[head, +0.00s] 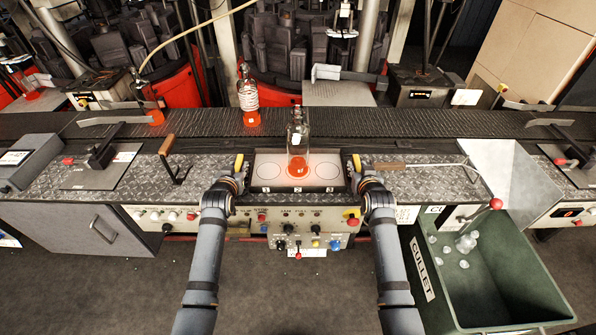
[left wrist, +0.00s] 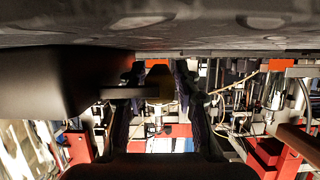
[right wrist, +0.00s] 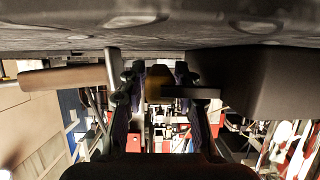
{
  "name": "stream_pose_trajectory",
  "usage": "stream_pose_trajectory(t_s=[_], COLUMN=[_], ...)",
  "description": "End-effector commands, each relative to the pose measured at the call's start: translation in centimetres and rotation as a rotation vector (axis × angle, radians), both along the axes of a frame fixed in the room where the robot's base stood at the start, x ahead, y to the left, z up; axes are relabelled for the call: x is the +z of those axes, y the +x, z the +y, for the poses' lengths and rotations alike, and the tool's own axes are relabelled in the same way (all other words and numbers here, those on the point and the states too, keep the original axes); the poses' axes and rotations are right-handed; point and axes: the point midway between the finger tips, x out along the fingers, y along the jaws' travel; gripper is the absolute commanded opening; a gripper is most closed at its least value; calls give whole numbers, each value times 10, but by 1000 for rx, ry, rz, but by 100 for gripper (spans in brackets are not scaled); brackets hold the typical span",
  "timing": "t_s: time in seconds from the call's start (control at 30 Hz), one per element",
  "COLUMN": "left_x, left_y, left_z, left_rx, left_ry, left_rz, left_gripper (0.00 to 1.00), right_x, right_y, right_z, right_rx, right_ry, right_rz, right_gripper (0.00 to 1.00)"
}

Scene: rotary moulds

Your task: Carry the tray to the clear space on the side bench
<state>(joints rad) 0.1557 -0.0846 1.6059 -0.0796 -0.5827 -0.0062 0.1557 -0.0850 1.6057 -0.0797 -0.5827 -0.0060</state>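The tray (head: 262,157) is a shallow dark-rimmed rectangle with a pale floor and round places marked 1, 2 and 3. It sits level at the middle of the front bench in the head view. A clear bottle with a glowing orange base (head: 298,150) stands upright on place 2. My left gripper (head: 239,165) is at the tray's left end, its fingers on either side of a yellow handle (left wrist: 159,84). My right gripper (head: 355,165) is at the right end, around a like handle (right wrist: 159,84). No clear gap shows between fingers and handles. I cannot identify the side bench.
A conveyor (head: 400,124) with a glowing bottle (head: 248,97) runs behind the tray. Tongs with a wooden handle (head: 390,165) lie to the right. A green cullet bin (head: 478,308) stands at front right. Patterned metal plate (head: 212,168) lies bare left of the tray.

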Motion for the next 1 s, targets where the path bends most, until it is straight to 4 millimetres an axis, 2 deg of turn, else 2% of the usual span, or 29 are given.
stream_pose_trajectory(t_s=[0.17, 0.43, 0.47, 0.7, 1.0], left_x=[-4, -5, -5, -5, -5], left_y=[11, 12, 12, 11, 11], left_z=[0, 0, 0, 0, 0], left_rx=[0, 0, 0, 0, 0], left_ry=[0, -1, 0, 0, 0], left_rz=[1, 0, 0, 0, 1], left_gripper=[32, 32, 31, 0, 0], right_x=[-4, -5, -5, -5, -5], right_y=[11, 12, 12, 11, 11], right_z=[0, 0, 0, 0, 0], right_rx=[0, -1, 0, 0, 0], right_ry=[0, 0, 0, 0, 0], right_rz=[0, 0, 0, 1, 1], right_gripper=[32, 32, 31, 0, 0])
